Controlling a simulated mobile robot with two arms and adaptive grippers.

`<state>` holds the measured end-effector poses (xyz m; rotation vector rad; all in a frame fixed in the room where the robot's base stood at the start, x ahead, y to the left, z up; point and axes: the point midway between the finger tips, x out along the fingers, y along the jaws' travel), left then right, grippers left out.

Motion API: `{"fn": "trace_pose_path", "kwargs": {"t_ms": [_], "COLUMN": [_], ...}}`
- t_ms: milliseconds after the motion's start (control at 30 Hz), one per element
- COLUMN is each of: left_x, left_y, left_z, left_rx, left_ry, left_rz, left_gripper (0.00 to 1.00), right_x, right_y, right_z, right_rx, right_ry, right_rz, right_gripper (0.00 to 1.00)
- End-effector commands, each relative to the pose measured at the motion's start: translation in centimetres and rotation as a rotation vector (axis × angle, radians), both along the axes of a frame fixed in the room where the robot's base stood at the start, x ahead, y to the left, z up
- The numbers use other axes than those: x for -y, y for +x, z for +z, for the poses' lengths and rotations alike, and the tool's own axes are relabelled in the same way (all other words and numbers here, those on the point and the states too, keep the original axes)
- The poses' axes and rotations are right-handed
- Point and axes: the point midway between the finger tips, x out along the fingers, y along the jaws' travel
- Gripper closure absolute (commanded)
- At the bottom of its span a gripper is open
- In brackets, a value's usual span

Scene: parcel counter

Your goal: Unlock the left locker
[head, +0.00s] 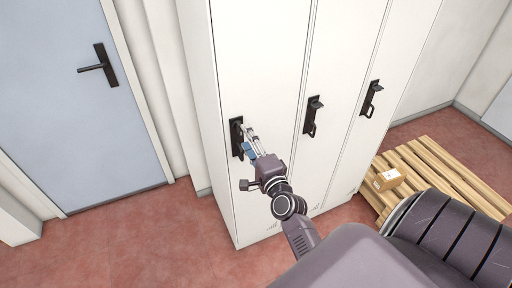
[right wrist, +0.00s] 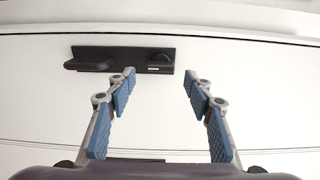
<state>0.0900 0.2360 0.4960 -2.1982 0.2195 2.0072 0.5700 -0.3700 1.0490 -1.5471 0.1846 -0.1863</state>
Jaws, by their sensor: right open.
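The left locker (head: 258,60) is the leftmost of three tall white doors, and it is closed. Its black lock plate (head: 236,139) is partly covered by my right gripper (head: 247,140) in the head view. In the right wrist view the plate (right wrist: 117,60) lies sideways, with a handle (right wrist: 88,64) at its left and a dark rounded knob (right wrist: 160,58) at its right. My right gripper (right wrist: 160,75) is open and empty, with its blue-padded fingers apart and the knob showing between the tips. I cannot tell whether the fingers touch the plate. My left gripper is not in view.
The middle locker's handle (head: 312,116) and the right locker's handle (head: 372,99) are on closed doors. A blue-grey door (head: 80,120) is at the left. Red floor (head: 150,235) is clear at the front left.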

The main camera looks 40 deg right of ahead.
Motion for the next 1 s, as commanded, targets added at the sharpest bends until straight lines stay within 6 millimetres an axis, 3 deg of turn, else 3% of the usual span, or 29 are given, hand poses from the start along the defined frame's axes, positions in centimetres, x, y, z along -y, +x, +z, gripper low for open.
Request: {"fn": "trace_pose_path", "kwargs": {"t_ms": [200, 400, 600, 1000], "left_x": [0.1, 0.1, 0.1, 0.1], "left_y": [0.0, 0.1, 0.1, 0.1], "left_z": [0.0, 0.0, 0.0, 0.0], "left_rx": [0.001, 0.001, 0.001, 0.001], "left_ry": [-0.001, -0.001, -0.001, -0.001], "left_rz": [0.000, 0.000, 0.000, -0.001], "left_gripper": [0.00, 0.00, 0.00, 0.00], "right_x": [-1.0, -1.6, -1.8, -1.8], "right_y": [-4.0, -6.4, -7.3, -7.4], "right_z": [-0.1, 0.0, 0.0, 0.0], "right_rx": [-0.003, -0.001, 0.000, 0.000], "right_ry": [0.000, -0.001, 0.000, 0.001], "right_rz": [0.002, 0.002, 0.001, 0.001], "right_gripper": [0.52, 0.52, 0.52, 0.52]}}
